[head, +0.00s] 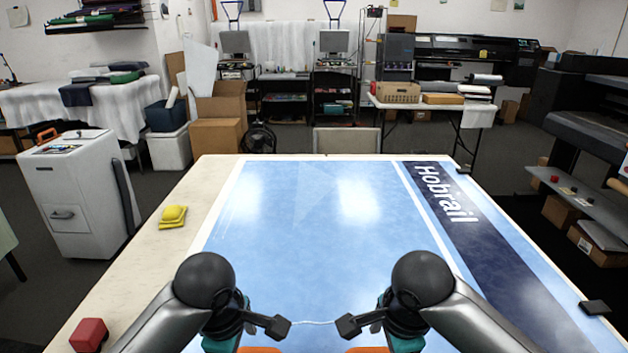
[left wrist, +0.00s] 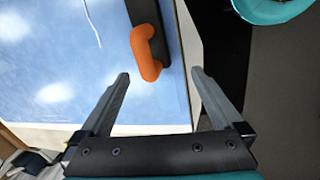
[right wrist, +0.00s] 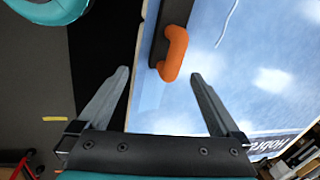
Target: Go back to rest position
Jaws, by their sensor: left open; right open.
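My left gripper (head: 278,327) and my right gripper (head: 347,325) hang over the near part of the table, apart from each other. In the left wrist view the left gripper (left wrist: 161,73) has its fingers spread and nothing between them. In the right wrist view the right gripper (right wrist: 159,73) is likewise spread and empty. An orange handle (left wrist: 148,52) on a dark bar lies beyond the left fingertips. Another orange handle (right wrist: 174,52) on a dark bar lies beyond the right fingertips. A blue film (head: 300,220) lettered "Hobrail" lies across the table.
The table (head: 185,215) has a bare left margin with a yellow pad stack (head: 173,216) and a red block (head: 89,335). A black block (head: 594,307) sits near the right edge. A thin white line (head: 312,323) crosses the film between the grippers. A grey cart (head: 80,190) stands left.

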